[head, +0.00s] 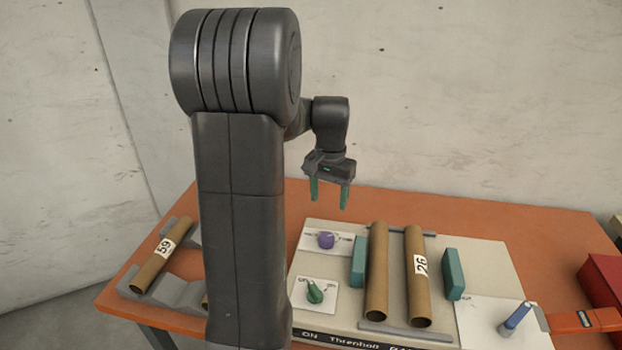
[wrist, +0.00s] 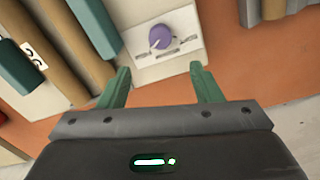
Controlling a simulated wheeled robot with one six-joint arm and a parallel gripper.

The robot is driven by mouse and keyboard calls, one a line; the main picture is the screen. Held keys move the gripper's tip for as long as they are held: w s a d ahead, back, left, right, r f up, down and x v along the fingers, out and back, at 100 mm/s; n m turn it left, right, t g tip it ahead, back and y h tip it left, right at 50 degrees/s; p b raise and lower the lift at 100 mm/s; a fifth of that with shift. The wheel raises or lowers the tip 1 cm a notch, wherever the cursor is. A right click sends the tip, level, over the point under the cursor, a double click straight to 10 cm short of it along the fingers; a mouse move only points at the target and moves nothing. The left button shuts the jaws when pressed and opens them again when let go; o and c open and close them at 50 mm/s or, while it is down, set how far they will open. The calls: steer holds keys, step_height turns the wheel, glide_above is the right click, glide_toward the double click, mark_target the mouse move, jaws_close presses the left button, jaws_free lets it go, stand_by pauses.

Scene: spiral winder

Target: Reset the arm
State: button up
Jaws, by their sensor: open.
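My gripper (head: 329,194) is raised above the back of the orange table (head: 480,205), its green fingers pointing down. It is open with nothing between the fingers. In the wrist view my gripper (wrist: 165,88) also shows open and empty, with the purple knob (wrist: 161,37) on its white plate beyond the fingers. In the head view the purple knob (head: 326,240) is on the pale panel (head: 480,245), below and in front of my gripper. My upper arm hides part of the table's left side.
Two cardboard tubes, one plain (head: 377,270) and one marked 26 (head: 417,290), lie between teal blocks (head: 359,260) (head: 453,273). A green knob (head: 315,291) is in front. A tube marked 59 (head: 154,262) lies left. A blue handle (head: 517,318) and red box (head: 603,285) are right.

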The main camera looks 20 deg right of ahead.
mark_target(327, 236)
steer(key=shift+f, duration=0.1)
step_height(327, 236, down, 14)
steer(key=shift+r+p, duration=0.1)
steer(key=shift+p, duration=0.2)
stand_by(0.3)
steer(key=shift+r, duration=0.15)
